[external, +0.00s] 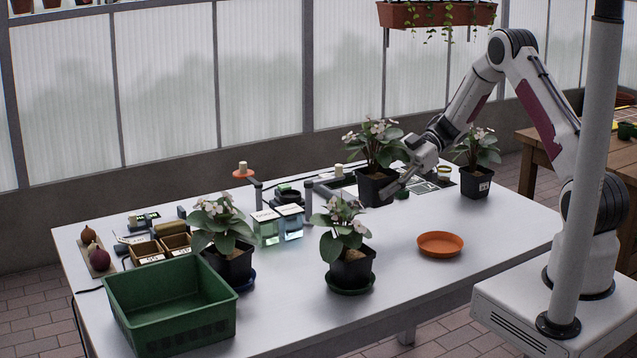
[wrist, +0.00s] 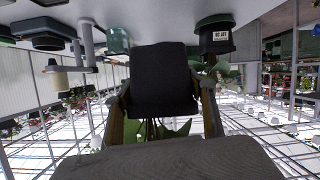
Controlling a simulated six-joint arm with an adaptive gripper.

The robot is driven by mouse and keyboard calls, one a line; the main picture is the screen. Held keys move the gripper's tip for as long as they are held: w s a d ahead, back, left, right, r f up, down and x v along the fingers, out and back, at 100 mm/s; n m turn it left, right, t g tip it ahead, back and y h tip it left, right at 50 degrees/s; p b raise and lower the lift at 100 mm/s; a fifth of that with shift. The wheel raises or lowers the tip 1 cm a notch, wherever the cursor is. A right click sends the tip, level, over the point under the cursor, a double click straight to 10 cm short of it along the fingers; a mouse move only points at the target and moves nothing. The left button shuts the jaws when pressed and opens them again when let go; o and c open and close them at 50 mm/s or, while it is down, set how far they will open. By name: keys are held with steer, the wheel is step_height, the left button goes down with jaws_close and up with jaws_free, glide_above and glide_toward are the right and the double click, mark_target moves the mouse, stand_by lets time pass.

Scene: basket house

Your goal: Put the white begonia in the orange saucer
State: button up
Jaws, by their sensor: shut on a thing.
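My gripper (external: 391,188) is shut on the black pot of a white begonia (external: 376,184) at the back middle of the table. In the wrist view the begonia's pot (wrist: 163,80) is between the two fingers, upside down in the picture, with leaves below it. I cannot tell whether the pot touches the table. The orange saucer (external: 440,243) lies empty on the table, to the front right of the held pot.
Other white-flowered plants stand at the right back (external: 475,178), in a green saucer (external: 350,287) and in a blue saucer (external: 243,284). A green crate (external: 170,307) sits front left. The table around the orange saucer is clear.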

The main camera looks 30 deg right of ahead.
mark_target(389, 175)
steer(key=shift+d, duration=0.15)
steer(key=shift+w+d+r, duration=0.1)
steer(key=shift+d, duration=0.15)
steer(key=d, duration=0.1)
steer(key=d+r+t, duration=0.1)
steer(key=d, duration=0.1)
steer(key=shift+d+m, duration=0.25)
steer(key=shift+m, duration=0.15)
steer(key=s+d, duration=0.3)
steer(key=s, duration=0.4)
steer(key=s+d, duration=0.2)
steer(key=s, duration=0.5)
steer(key=shift+d+f+n+g, duration=0.2)
steer(key=shift+d+n+g, duration=0.1)
steer(key=shift+d+g, duration=0.1)
steer(key=shift+f, duration=0.15)
steer(key=shift+f, duration=3)
